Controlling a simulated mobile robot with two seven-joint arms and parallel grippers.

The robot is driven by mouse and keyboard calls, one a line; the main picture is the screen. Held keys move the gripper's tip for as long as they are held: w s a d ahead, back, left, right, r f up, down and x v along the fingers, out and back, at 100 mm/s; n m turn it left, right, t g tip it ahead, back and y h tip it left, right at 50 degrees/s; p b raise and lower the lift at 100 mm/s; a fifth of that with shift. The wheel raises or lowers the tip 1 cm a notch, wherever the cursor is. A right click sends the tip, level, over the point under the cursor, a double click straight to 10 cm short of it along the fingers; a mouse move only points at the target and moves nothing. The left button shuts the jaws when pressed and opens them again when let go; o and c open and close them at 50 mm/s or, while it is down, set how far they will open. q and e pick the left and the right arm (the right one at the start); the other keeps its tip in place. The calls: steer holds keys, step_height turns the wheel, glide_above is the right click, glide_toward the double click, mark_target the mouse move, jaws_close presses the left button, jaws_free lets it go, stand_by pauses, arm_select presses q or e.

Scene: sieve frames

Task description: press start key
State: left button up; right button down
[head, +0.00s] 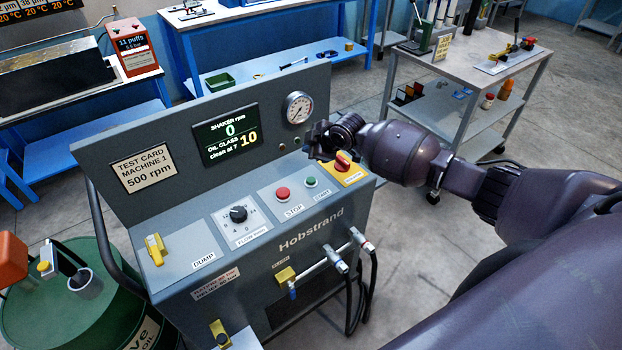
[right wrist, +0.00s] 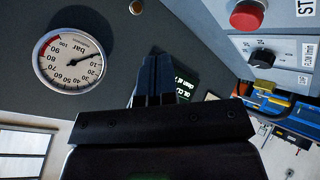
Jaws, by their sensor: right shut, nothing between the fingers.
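The green start key (head: 310,182) sits on the sloped control deck of the grey machine (head: 260,250), right of the red STOP button (head: 283,194), with a START label in front of it. My right gripper (head: 318,141) is above the back of the deck, in front of the upright panel, apart from the start key. In the right wrist view its two dark fingers (right wrist: 154,80) are together with nothing between them. That view shows the red STOP button (right wrist: 248,15) at the top right, but not the start key. My left gripper is not in view.
A red rotary switch (head: 343,162) on a yellow plate stands right of the start key, close under my right wrist. The panel holds a gauge (head: 297,108) and a display (head: 226,134) reading shaker rpm 0, oil class 10. A dial (head: 238,214) sits left of STOP.

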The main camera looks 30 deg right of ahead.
steer(key=shift+f, duration=0.15)
steer(key=b, duration=0.5)
glide_above(310, 181)
step_height(310, 181, down, 7)
steer(key=shift+d+f, duration=0.15)
steer(key=shift+f, duration=0.05)
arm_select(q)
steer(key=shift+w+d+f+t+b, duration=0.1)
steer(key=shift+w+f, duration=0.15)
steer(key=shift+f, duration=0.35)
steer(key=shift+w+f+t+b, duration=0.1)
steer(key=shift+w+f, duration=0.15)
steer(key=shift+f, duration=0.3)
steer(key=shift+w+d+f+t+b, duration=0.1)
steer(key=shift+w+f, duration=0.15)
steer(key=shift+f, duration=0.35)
arm_select(e)
steer(key=shift+f, duration=0.55)
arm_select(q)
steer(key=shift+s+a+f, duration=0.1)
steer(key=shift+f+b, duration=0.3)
arm_select(e)
steer(key=shift+f, duration=0.45)
